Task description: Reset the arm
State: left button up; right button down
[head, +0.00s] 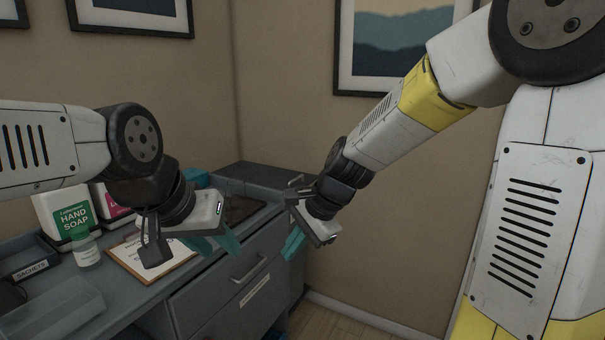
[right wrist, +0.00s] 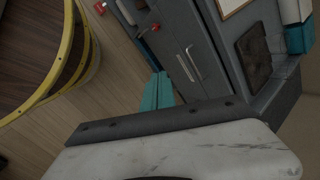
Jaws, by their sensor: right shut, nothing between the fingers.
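My left gripper (head: 222,242), with teal fingers, hangs over the front of the grey vanity counter (head: 60,268). Its fingers are partly hidden by its own body, so I cannot tell how far apart they are. My right gripper (head: 292,244) is in front of the drawer unit's right end, pointing down. Its teal fingers (right wrist: 157,92) are together and empty in the right wrist view, seen against the drawer front and floor.
A clipboard (head: 128,262), a hand soap container (head: 62,218), a small bottle (head: 86,250) and a sachets box (head: 28,262) stand or lie on the counter. A dark mat (head: 243,208) lies farther back. A drawer handle (head: 250,270) projects from the front. Walls close the corner behind.

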jog(key=s+d+r+n+t+h, duration=0.1)
jog(key=s+d+r+n+t, duration=0.1)
jog(key=s+d+r+n, duration=0.3)
jog(key=s+d+r+n+t+h, duration=0.1)
jog(key=s+d+r+n+h, duration=0.1)
jog(key=s+d+r+n, duration=0.2)
jog(key=s+d+n, duration=0.1)
jog(key=s+d, duration=0.2)
jog(key=d, duration=0.4)
jog(key=shift+s+d+r+t, duration=0.35)
jog(key=shift+t, duration=0.05)
dwell(0.8)
